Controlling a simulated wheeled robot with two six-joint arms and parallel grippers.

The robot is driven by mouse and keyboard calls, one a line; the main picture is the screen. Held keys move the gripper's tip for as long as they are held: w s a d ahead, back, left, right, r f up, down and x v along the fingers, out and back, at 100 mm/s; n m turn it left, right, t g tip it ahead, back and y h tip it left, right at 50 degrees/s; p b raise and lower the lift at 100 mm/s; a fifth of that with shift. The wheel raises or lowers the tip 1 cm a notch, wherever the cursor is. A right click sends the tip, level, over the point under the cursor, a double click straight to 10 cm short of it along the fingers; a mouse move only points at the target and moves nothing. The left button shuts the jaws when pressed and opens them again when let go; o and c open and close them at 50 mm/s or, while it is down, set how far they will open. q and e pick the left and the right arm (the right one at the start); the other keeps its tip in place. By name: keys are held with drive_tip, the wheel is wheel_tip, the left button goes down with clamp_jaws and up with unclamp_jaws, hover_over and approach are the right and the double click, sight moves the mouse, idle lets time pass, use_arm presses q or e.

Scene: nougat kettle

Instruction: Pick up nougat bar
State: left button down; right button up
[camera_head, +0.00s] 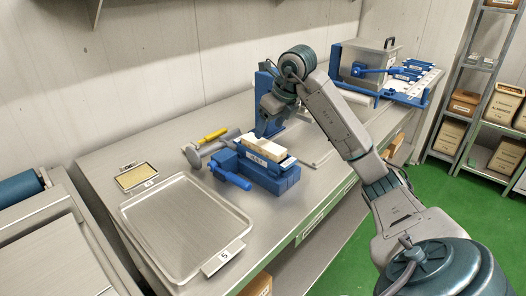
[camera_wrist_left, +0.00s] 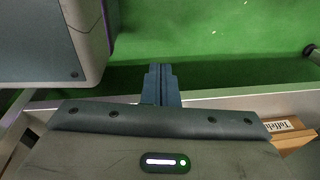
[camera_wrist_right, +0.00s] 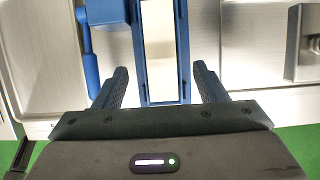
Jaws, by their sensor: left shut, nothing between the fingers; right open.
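The nougat bar (camera_head: 263,146) is a pale cream block lying on a blue clamp-like fixture (camera_head: 284,182) on the metal bench. In the right wrist view the bar (camera_wrist_right: 158,45) is a long pale strip framed by the blue fixture. My right gripper (camera_head: 262,132) is above the fixture, pointing down. Its two fingers (camera_wrist_right: 160,80) are apart, with the bar lying ahead between them and nothing gripped. My left gripper (camera_wrist_left: 161,85) shows only in the left wrist view, shut and empty over green floor, away from the bar.
A large empty metal tray (camera_head: 185,225) lies left of the fixture. A small tray (camera_head: 136,176) and a yellow-handled tool (camera_head: 212,135) lie behind. A metal box with blue fittings (camera_head: 368,66) stands at the far right end. Shelves with cartons (camera_head: 463,102) stand beyond.

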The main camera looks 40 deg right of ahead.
sight(264, 143)
drive_tip(key=shift+w+f, duration=0.25)
drive_tip(key=shift+f, duration=0.35)
drive_tip(key=shift+w+f+b, duration=0.1)
drive_tip(key=shift+f+b, duration=0.2)
drive_tip(key=shift+b, duration=0.05)
drive_tip(key=shift+w+f, duration=0.15)
drive_tip(key=shift+f, duration=0.3)
drive_tip(key=x, duration=0.3)
drive_tip(key=shift+w+f, duration=0.15)
drive_tip(key=shift+f, duration=0.15)
use_arm(q)
drive_tip(key=shift+w+d+r, duration=0.15)
drive_tip(key=shift+w+r, duration=0.55)
drive_tip(key=shift+w, duration=0.05)
use_arm(e)
drive_tip(key=shift+r, duration=0.1)
drive_tip(key=c, duration=1.2)
